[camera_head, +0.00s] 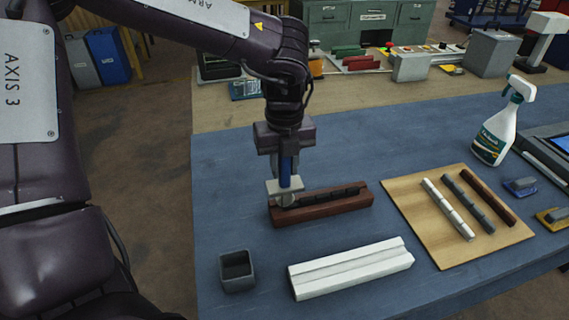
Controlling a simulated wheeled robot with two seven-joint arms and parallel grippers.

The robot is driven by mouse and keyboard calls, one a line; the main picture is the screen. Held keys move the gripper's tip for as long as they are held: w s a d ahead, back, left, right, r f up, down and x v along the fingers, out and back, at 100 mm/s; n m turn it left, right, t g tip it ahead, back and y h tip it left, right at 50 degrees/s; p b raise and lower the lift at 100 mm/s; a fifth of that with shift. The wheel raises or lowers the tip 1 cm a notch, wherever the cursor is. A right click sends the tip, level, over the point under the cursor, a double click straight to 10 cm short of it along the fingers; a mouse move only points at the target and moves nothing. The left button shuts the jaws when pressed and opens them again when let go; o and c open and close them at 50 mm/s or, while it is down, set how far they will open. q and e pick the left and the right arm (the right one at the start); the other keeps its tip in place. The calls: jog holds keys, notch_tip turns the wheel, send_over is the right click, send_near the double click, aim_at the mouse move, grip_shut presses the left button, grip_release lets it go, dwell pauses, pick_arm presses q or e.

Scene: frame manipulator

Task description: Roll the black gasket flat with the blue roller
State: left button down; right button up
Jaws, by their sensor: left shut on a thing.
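The black gasket (335,193) lies along the groove of a dark red-brown frame piece (335,207) on the blue table. My left gripper (284,160) points down above the frame's left end. It is shut on the blue roller (285,175), held upright by its blue handle. The roller's pale grey head is at the left end of the gasket; whether it presses on the gasket I cannot tell. The head hides that end of the gasket. My right gripper is not in view.
A white frame piece (350,269) and a small dark grey box (237,271) stand in front. A wooden board (440,230) with white, grey and brown strips lies right. A spray bottle (497,125) stands behind it. Blue tabletop behind the red-brown frame is clear.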

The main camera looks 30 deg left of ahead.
pick_arm(q)
jog(key=shift+d, duration=0.1)
dwell(0.3)
jog(key=shift+w+d+f, duration=0.1)
jog(key=shift+w+d, duration=0.25)
jog(key=shift+w, duration=0.15)
jog(key=shift+w+d, duration=0.6)
jog(key=shift+w+d+p, duration=0.4)
jog(key=shift+w+d, duration=0.6)
jog(key=shift+w, duration=0.25)
jog(key=shift+w+d+p, duration=1)
jog(key=shift+w+p, duration=0.05)
jog(key=shift+w, duration=0.2)
